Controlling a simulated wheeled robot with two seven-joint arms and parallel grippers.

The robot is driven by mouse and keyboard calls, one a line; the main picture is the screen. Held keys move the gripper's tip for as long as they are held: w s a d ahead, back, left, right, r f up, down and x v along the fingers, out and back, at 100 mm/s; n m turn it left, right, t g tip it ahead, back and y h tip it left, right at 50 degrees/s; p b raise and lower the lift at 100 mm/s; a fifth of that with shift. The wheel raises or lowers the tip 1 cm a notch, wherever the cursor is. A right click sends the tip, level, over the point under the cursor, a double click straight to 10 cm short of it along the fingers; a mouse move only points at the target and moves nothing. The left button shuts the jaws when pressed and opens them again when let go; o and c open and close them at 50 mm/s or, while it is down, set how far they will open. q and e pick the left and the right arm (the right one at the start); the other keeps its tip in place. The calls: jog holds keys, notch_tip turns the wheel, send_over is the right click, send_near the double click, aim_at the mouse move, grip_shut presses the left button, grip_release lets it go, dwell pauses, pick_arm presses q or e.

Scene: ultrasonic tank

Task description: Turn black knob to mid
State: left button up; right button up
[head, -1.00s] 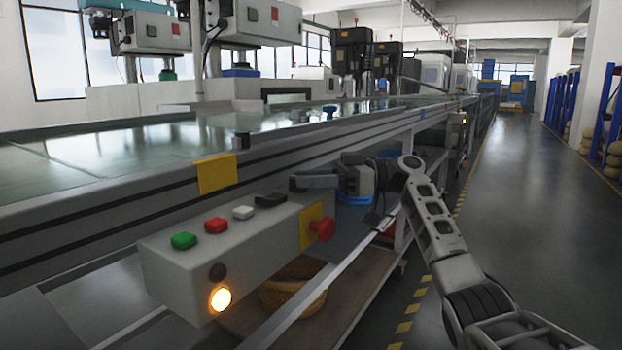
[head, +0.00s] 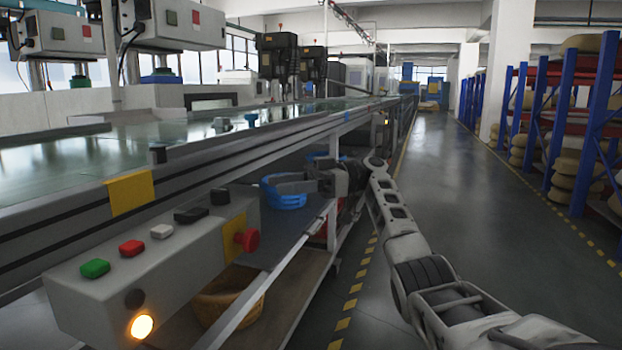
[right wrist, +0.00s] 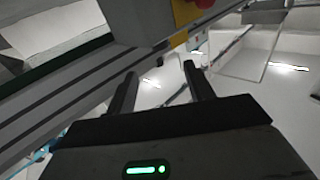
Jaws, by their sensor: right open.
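A grey control box (head: 165,280) is fixed to the side of the conveyor, at the lower left of the head view. Its top carries a green, a red and a white button, a flat black button (head: 191,216) and, at the far end, a small black block-like knob (head: 219,196). The knob's pointing direction is too small to read. My right gripper (head: 283,187) is open and empty, to the right of the box and apart from it. My left gripper is out of view.
A red mushroom button (head: 248,240) on a yellow plate sticks out of the box's end. The conveyor edge (head: 60,217) runs behind the box. Below are a cart shelf with a blue container (head: 284,196) and a brown basket (head: 225,298). The aisle (head: 470,200) at right is clear.

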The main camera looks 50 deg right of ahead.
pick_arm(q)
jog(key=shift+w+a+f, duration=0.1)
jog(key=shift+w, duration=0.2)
pick_arm(e)
jog(key=shift+v, duration=2.8)
